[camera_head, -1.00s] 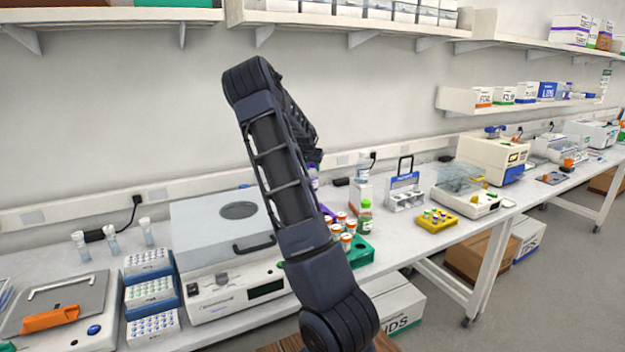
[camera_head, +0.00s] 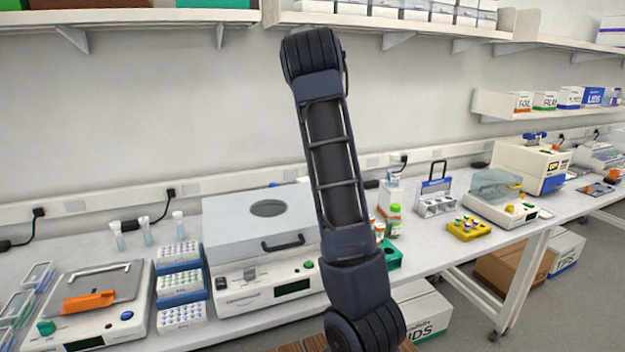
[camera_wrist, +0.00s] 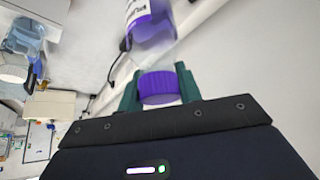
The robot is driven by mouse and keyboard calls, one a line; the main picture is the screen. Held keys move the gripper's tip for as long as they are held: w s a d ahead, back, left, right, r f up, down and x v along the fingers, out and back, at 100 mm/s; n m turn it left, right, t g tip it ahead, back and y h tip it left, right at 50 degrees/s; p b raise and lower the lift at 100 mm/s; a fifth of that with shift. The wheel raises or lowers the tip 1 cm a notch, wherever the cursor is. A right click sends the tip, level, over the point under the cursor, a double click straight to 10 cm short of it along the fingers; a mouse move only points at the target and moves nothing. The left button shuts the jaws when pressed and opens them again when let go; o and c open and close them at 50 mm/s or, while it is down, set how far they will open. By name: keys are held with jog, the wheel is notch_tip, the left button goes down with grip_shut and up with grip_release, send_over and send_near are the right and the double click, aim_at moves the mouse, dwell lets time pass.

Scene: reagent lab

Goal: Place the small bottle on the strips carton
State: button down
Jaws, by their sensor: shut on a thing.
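The small bottle (camera_wrist: 150,30), with a purple cap and a purple and white label, shows in the wrist view. My gripper (camera_wrist: 160,88) is shut on it at the cap, one teal finger on each side. In the head view my arm hides the gripper and the bottle. A white carton (camera_head: 389,198) stands on the bench just right of my arm, with a clear bottle (camera_head: 393,173) at its top. I cannot read its label, so I cannot tell whether it is the strips carton.
A green rack (camera_head: 392,256) with several capped bottles stands right of my arm, partly hidden. A grey-lidded instrument (camera_head: 235,229) is on the left. Shelves (camera_head: 390,20) hang above.

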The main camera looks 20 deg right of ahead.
jog(key=s+a+r, duration=0.1)
jog(key=a+r, duration=0.8)
jog(key=r, duration=0.1)
notch_tip(320, 180, down, 19)
jog(key=shift+s+d+f, duration=0.1)
jog(key=shift+f, duration=0.1)
jog(key=c, duration=1)
grip_release()
jog(key=shift+o, duration=0.2)
